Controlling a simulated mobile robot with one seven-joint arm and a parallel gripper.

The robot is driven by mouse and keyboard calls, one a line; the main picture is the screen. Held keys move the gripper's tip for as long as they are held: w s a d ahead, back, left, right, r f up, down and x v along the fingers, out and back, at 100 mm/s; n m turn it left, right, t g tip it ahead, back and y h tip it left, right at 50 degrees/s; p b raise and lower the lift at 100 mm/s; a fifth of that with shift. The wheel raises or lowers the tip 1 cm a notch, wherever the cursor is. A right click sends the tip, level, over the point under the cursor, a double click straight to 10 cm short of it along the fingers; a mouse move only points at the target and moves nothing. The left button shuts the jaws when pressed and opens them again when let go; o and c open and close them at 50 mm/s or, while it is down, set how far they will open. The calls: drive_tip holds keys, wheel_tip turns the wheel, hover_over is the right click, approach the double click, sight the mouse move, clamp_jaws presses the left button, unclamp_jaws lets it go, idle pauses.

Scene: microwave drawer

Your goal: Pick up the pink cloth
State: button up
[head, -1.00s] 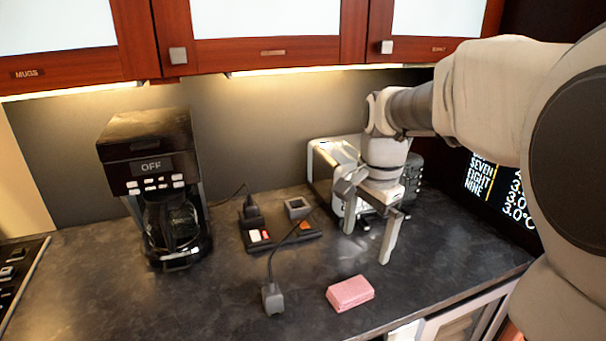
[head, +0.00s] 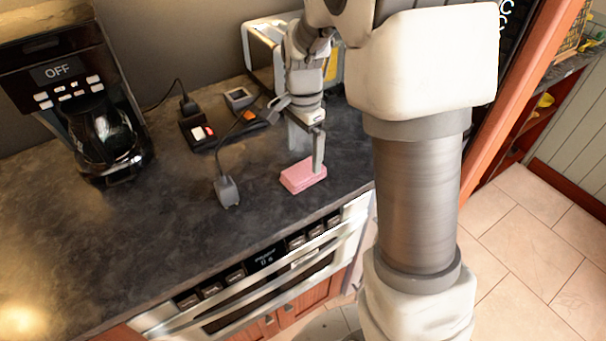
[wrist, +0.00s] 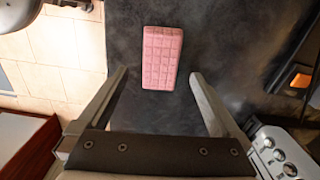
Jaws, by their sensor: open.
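The pink cloth (head: 303,175) is a small block-like pad with a grid pattern. It lies flat on the dark countertop near the front edge. It also shows in the wrist view (wrist: 161,58), ahead of and between the lines of the two fingers. My gripper (head: 306,158) is open above the counter at the cloth's back side, with one finger overlapping the cloth in the head view. In the wrist view my gripper (wrist: 160,75) has its fingers spread wider than the cloth, with nothing held. Whether a finger touches the cloth I cannot tell.
A plug (head: 227,191) with its cable lies left of the cloth. A power strip (head: 215,128) lies behind it, and a toaster (head: 262,52) stands at the back. A coffee maker (head: 84,100) stands at left. The counter's front edge is close to the cloth.

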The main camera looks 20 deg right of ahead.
sight(303, 170)
drive_tip(key=shift+f+b, duration=0.3)
drive_tip(key=shift+f, duration=2.45)
drive_tip(key=shift+c, duration=0.3)
drive_tip(key=c, duration=1.2)
drive_tip(key=shift+w+r, duration=0.1)
drive_tip(key=shift+r, duration=0.45)
drive_tip(key=r, duration=0.3)
drive_tip(key=shift+d+r+p, duration=0.3)
drive_tip(key=shift+r, duration=0.05)
drive_tip(key=s+d+r, duration=0.2)
drive_tip(key=d, duration=0.1)
drive_tip(key=s+d+r, duration=0.1)
drive_tip(key=d+r, duration=0.1)
drive_tip(key=d, duration=0.1)
drive_tip(key=s+d+r, duration=0.2)
drive_tip(key=d, duration=0.1)
drive_tip(key=shift+s+d+r, duration=0.15)
drive_tip(key=shift+s+d, duration=0.15)
drive_tip(key=shift+d, duration=0.05)
